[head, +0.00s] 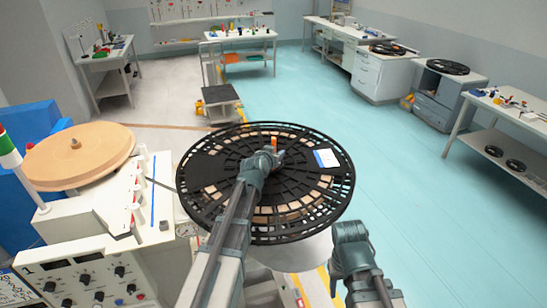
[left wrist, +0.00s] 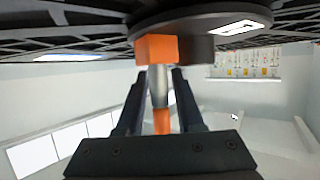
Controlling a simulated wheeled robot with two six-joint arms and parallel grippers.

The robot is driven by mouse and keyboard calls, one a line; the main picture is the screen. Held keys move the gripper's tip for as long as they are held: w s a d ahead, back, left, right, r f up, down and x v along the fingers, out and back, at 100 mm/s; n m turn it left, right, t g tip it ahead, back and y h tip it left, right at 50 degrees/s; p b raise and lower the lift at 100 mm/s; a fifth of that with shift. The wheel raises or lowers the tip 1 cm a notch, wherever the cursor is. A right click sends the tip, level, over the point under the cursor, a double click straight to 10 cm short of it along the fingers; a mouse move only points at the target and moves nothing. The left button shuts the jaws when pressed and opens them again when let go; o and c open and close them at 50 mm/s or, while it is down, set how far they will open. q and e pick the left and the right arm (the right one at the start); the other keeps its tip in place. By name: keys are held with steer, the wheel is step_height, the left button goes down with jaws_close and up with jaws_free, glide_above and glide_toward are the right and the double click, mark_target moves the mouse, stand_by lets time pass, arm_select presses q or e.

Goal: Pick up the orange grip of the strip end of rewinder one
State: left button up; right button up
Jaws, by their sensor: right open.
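My left gripper (head: 268,158) is over the middle of a large black spoked reel (head: 320,212). An orange piece (head: 274,142) stands up just beyond its fingertips. In the left wrist view an orange block (left wrist: 157,48) sits on a grey metal stem, with more orange lower down; the left gripper's two dark fingers (left wrist: 158,88) lie on either side of the stem. Whether they press on it I cannot tell. My right gripper (head: 350,238) is open and empty, right of and below the reel. I cannot tell whether this orange piece is the strip end's grip.
A white machine panel marked 1 (head: 85,283) with knobs stands at the left, beside a tan disc (head: 80,155). A dark strip runs from the machine towards the reel. A white label (head: 326,158) lies on the reel. Benches line the back and right; the teal floor (head: 420,200) is clear.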

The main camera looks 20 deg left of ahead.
arm_select(q)
jaws_close()
